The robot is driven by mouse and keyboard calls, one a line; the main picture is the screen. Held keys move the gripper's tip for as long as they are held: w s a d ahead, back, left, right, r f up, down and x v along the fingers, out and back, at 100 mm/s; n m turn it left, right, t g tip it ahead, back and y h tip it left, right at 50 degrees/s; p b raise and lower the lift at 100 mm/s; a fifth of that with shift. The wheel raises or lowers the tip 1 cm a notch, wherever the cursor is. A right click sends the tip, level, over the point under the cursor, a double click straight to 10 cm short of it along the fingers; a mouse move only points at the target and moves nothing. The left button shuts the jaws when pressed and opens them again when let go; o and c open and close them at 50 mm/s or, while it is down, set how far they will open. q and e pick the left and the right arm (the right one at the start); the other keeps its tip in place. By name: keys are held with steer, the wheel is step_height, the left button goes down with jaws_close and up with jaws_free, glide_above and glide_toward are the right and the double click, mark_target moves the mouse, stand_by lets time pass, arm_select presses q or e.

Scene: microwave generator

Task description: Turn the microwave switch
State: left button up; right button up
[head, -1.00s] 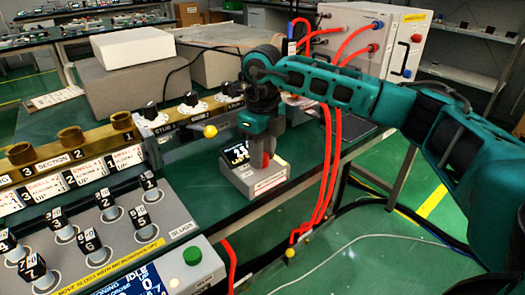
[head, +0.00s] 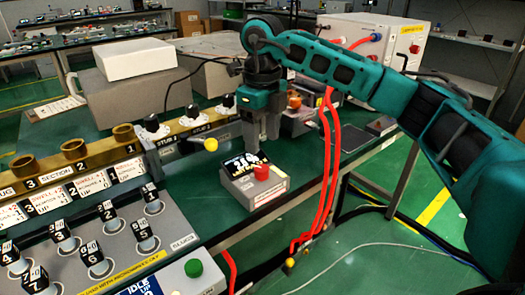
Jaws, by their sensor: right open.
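A small grey box (head: 258,190) with a black, white-marked top plate (head: 238,162) and a red knob (head: 262,172) sits on the green bench; I take this knob for the microwave switch. My right gripper (head: 262,141) points down above and behind the box, its fingers clear of the red knob and holding nothing. It is open, though the gap between the fingers is hard to see from this angle. The lettering on the plate is too small to read surely. My left gripper is out of view.
A row of black knobs (head: 190,112) and a yellow ball-ended lever (head: 211,144) stand left of the box. A panel with a green button (head: 194,268) is in front. Red cables (head: 327,170) hang at the right. A white-fronted unit (head: 372,48) stands behind.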

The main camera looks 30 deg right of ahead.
step_height(320, 180, up, 5)
steer(key=shift+r+p, duration=0.1)
steer(key=shift+p, duration=0.25)
stand_by(0.4)
